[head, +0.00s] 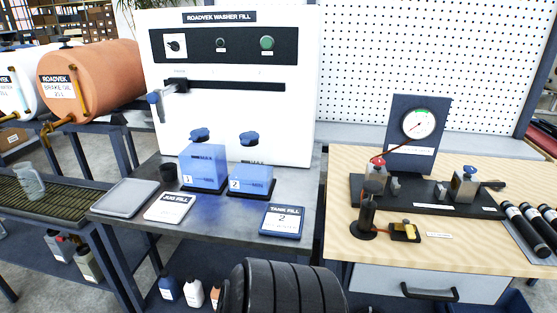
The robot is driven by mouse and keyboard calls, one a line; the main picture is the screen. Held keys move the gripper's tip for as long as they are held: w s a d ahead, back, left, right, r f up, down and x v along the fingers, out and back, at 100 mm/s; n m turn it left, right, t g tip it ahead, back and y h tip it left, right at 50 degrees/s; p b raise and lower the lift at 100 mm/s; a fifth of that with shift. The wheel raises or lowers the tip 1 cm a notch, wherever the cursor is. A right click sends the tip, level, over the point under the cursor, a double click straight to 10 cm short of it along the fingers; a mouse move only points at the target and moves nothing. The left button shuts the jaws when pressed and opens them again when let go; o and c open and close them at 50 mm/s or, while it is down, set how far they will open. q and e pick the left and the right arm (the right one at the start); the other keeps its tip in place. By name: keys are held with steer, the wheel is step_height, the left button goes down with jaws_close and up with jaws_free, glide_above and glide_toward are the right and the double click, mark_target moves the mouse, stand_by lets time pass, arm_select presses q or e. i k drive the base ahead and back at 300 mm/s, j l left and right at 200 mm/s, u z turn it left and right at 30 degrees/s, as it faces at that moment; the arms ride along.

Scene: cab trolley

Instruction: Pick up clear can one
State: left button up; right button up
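A blue translucent tank marked 1 (203,167) stands upright on a dark base on the grey bench, below a blue knob of the white washer-fill panel. A similar tank marked 2 (251,180) stands to its right. A small clear jug (29,181) stands on the dark grating at the far left. I see no other clear can, and I cannot tell which of these is named clear can one. Neither of my grippers is in view.
A grey tray (125,198), a black cup (167,172), a jug-fill card (170,207) and a tank-fill card (282,222) lie around the tanks. A ribbed black object (285,288) rises at the bottom centre. A wooden bench (455,237) with a gauge stands right.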

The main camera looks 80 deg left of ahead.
mark_target(85, 259)
steer(key=u, duration=4.2)
